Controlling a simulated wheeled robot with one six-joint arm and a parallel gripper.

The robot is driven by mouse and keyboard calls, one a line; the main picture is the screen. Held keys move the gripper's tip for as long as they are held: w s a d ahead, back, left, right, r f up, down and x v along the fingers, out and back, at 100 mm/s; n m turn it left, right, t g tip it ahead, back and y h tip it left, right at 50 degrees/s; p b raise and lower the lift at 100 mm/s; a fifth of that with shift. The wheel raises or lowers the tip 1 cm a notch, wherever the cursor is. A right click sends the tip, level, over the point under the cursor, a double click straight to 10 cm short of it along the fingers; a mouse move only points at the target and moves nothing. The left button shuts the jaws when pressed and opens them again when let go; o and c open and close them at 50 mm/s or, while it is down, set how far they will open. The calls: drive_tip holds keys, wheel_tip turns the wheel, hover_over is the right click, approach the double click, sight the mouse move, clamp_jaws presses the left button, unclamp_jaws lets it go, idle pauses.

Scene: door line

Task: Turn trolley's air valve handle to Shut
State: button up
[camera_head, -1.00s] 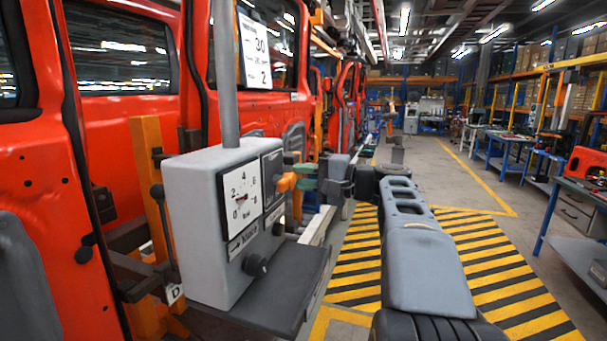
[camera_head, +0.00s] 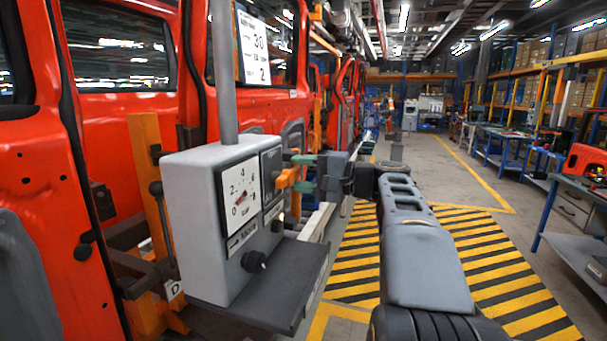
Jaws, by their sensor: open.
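The trolley's grey control box (camera_head: 195,230) stands at left centre, with a pressure gauge (camera_head: 240,198) and a black knob (camera_head: 253,261) on its face. The orange air valve handle (camera_head: 286,179) sticks out from a dark plate (camera_head: 270,172) on the box's right part. My gripper (camera_head: 301,172) is at the handle, its green fingertips close around or beside the handle's outer end. It is open; I cannot tell whether a finger touches the handle.
A dark shelf (camera_head: 290,275) juts out below the box. A grey post (camera_head: 222,80) rises from its top. Red car bodies (camera_head: 120,60) stand close on the left. The striped floor (camera_head: 500,270) on the right is clear, with workbenches (camera_head: 500,145) beyond.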

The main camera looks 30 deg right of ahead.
drive_tip(key=b+v, duration=0.2)
drive_tip(key=v, duration=1.1)
drive_tip(key=shift+s+d, duration=0.25)
drive_tip(key=shift+s, duration=0.1)
